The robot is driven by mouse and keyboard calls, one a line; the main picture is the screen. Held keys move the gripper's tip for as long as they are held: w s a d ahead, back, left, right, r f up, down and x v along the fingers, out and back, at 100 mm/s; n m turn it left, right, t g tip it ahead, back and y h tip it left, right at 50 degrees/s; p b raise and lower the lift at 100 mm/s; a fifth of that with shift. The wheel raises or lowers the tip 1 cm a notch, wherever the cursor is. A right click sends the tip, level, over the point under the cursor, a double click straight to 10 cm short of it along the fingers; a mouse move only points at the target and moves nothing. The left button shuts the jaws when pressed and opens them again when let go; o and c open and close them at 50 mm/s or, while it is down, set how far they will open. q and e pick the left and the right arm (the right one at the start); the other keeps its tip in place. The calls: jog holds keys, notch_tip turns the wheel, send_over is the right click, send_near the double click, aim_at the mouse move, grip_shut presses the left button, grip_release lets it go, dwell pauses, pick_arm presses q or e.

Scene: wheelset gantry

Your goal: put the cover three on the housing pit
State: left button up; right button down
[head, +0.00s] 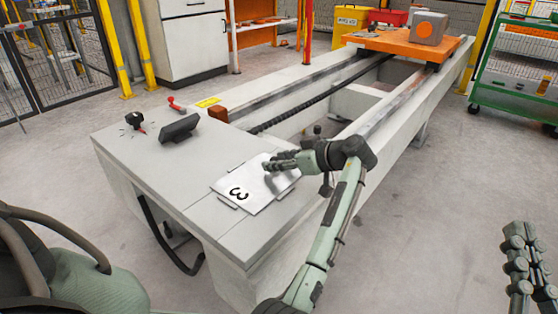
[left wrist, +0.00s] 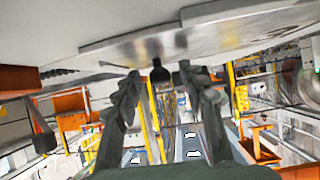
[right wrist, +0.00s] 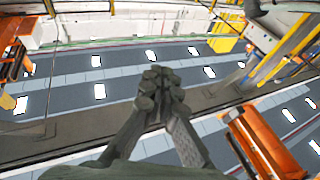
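Cover three (head: 238,196) is a pale flat plate marked with a black 3. It lies at the near end of the long gantry bed, with small dark tabs along its edges. My left gripper (head: 272,164) is over the far right part of the cover. In the left wrist view, my left gripper (left wrist: 157,76) has its fingers apart, close to the plate's edge (left wrist: 115,50). A small dark part (left wrist: 159,72) shows between the fingers; I cannot tell if they touch it. My right gripper (head: 515,250) is shut and empty, off the bed at right. No open housing pit is distinguishable.
A dark box-like device (head: 179,129), a black knob (head: 134,120) and a red-handled part (head: 176,104) stand on the bed's left end. An orange carriage (head: 390,42) sits at the far end. A green trolley (head: 515,65) stands at right. Open floor lies right of the bed.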

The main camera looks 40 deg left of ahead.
pick_arm(q)
jog(key=shift+r, duration=0.15)
jog(key=shift+d+r, duration=0.1)
jog(key=shift+d, duration=0.25)
jog(key=p+v, duration=0.1)
jog(key=v, duration=1)
jog(key=shift+s+d+r, duration=0.1)
jog(key=shift+s, duration=0.05)
pick_arm(e)
jog(key=shift+g+h, duration=0.5)
jog(key=shift+g, duration=0.4)
jog(key=f, duration=0.1)
jog(key=w+f, duration=0.1)
jog(key=d+f, duration=0.1)
jog(key=shift+w+f, duration=0.15)
jog(key=shift+f, duration=0.25)
